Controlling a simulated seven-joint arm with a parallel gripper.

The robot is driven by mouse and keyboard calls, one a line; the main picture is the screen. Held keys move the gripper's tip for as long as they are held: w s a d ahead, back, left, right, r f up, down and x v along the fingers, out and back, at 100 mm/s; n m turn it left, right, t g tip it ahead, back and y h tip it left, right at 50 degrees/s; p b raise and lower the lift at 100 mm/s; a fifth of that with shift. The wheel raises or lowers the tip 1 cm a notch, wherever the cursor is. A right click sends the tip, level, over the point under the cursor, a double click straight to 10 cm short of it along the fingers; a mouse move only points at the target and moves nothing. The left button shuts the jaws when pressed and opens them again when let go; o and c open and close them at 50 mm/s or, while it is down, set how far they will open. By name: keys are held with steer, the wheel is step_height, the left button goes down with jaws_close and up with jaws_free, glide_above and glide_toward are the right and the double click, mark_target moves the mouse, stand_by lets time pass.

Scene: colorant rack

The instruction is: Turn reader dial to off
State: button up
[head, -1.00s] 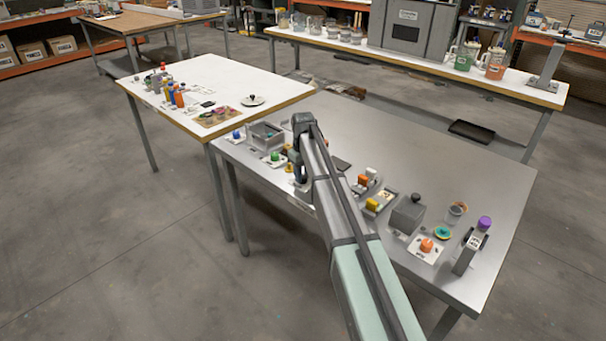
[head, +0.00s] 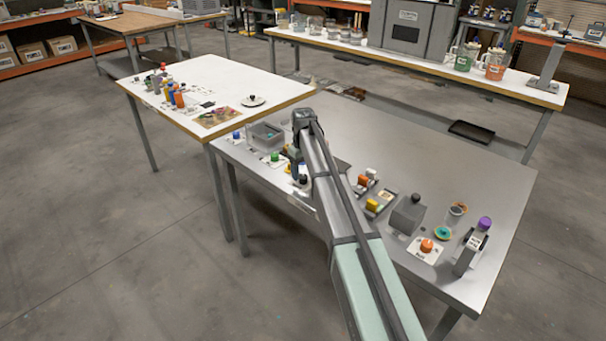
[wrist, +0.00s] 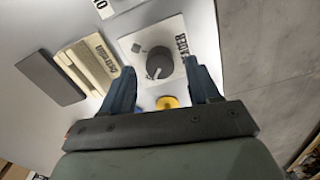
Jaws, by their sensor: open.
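The reader dial (wrist: 158,63) is a dark round knob on a white plate (wrist: 174,32) lettered "READER" in the wrist view. My gripper (wrist: 163,78) is open, its two dark blue fingers on either side of the dial's near part in the picture. In the head view my gripper (head: 299,172) points down over the steel table's left part, and my arm hides part of this area.
A dark flat block (wrist: 50,78) and a cream lettered block (wrist: 88,63) lie left of the plate. A yellow round piece (wrist: 167,102) shows below the dial. A grey bin (head: 266,136), a grey box (head: 408,214) and an orange knob (head: 427,245) stand on the steel table (head: 440,165).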

mark_target(303, 176)
step_height(303, 176, up, 12)
stand_by(0.5)
steer(key=s+a+f+m+t+y, duration=0.1)
steer(key=s+a+f+y, duration=0.2)
steer(key=a+f+y, duration=0.45)
steer(key=s+a+f+m+t+y, duration=0.25)
steer(key=s+a+f, duration=0.2)
steer(key=a, duration=0.55)
steer(key=s+f+m+y, duration=0.1)
steer(key=s+f+m, duration=0.15)
steer(key=f, duration=0.55)
steer(key=s+d+f+g+h, duration=0.2)
steer(key=s+d+f+h, duration=0.1)
steer(key=s+d+f, duration=0.7)
steer(key=s+d+f+g+h, duration=0.2)
steer(key=s+d+f, duration=0.3)
steer(key=s+f, duration=0.8)
steer(key=s+d+f+g+h, duration=0.2)
steer(key=s+d+f, duration=0.2)
steer(key=s, duration=0.6)
steer(key=s+d+f+g+h, duration=0.2)
steer(key=s+d, duration=0.4)
steer(key=s, duration=0.4)
steer(key=s+d+f+m+g+h, duration=0.1)
steer(key=s+d+f, duration=0.4)
steer(key=s, duration=0.5)
steer(key=shift+s+d+f+g+h, duration=0.15)
steer(key=shift+d+f+g+h, duration=0.15)
steer(key=shift+d+g+h, duration=0.3)
